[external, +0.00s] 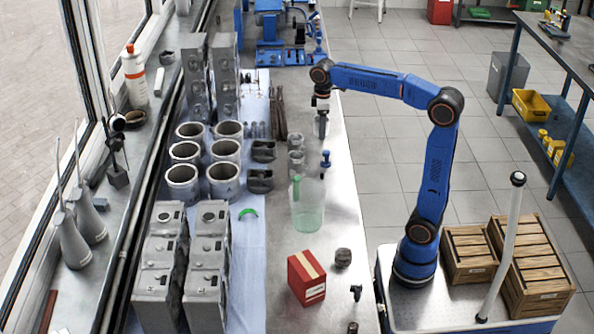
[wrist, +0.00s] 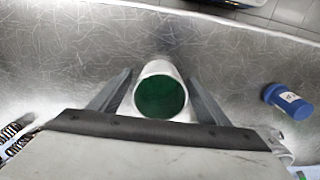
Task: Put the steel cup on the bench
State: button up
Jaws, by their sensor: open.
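The steel cup (wrist: 160,92) shows in the wrist view as a round metal rim with a dark green inside, its opening facing the camera. It is between the two fingers of my gripper (wrist: 160,95), with one finger on each side. My gripper is open; I cannot tell whether a finger touches the cup. In the external view my gripper (external: 321,125) points down over the metal bench (external: 345,215), near its right edge. The cup cannot be made out clearly there.
A clear greenish jug (external: 308,205), a red box (external: 306,278) and grey cylinder sleeves (external: 183,186) are also on the bench. Bare metal lies right of the jug.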

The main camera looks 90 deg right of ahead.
jog(key=shift+r, duration=0.15)
notch_tip(320, 180, up, 12)
dwell(0.4)
dwell(0.5)
